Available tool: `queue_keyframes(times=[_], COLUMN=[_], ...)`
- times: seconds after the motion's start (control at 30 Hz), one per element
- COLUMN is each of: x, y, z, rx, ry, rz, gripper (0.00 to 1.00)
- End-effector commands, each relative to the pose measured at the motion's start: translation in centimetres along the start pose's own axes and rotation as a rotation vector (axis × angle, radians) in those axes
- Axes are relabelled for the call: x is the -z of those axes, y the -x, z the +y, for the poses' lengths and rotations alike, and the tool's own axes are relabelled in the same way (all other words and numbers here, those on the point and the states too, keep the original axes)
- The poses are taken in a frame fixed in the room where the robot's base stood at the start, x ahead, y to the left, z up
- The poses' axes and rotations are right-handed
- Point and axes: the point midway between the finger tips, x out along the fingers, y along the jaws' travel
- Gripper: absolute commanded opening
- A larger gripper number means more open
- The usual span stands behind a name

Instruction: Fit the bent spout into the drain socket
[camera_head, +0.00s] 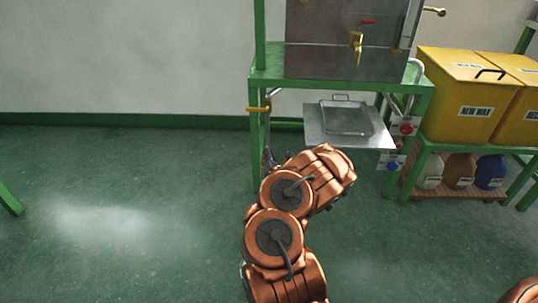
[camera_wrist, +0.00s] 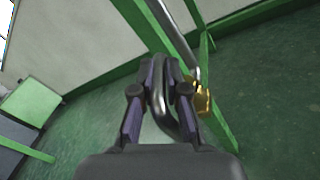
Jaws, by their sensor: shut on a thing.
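The bent spout (camera_wrist: 160,108) is a grey metal tube with a curve. In the wrist view it sits between the fingers of my gripper (camera_wrist: 170,85), which is shut on it. A brass fitting (camera_wrist: 202,98) hangs at the end of a silver drain pipe (camera_wrist: 180,38), just right of the fingers. I cannot tell whether the spout touches the fitting. In the head view the yellow valve handle (camera_head: 258,109) and pipe are at the left leg of the green stand. My gripper (camera_head: 269,158) is mostly hidden by my arm there, below the valve.
A metal shelf (camera_head: 377,140) with a shallow tray (camera_head: 346,130) juts from the green stand (camera_head: 262,75), right of the gripper. Yellow wax boxes (camera_head: 455,85) and several jugs (camera_head: 459,171) stand at the right. The floor at the left is clear.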

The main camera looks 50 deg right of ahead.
Motion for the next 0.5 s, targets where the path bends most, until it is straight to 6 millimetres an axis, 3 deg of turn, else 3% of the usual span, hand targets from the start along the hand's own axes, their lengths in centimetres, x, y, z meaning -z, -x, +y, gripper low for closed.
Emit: queue_keyframes(times=[0.17,0.2,0.5], x=[0.36,0.33,0.28], y=[-0.01,-0.01,-0.01], z=[-0.21,-0.18,-0.17], rx=[0.0,-0.001,0.0], ry=[0.0,0.0,0.0], rz=[0.0,0.0,-0.001], gripper=[0.0,0.15,0.43])
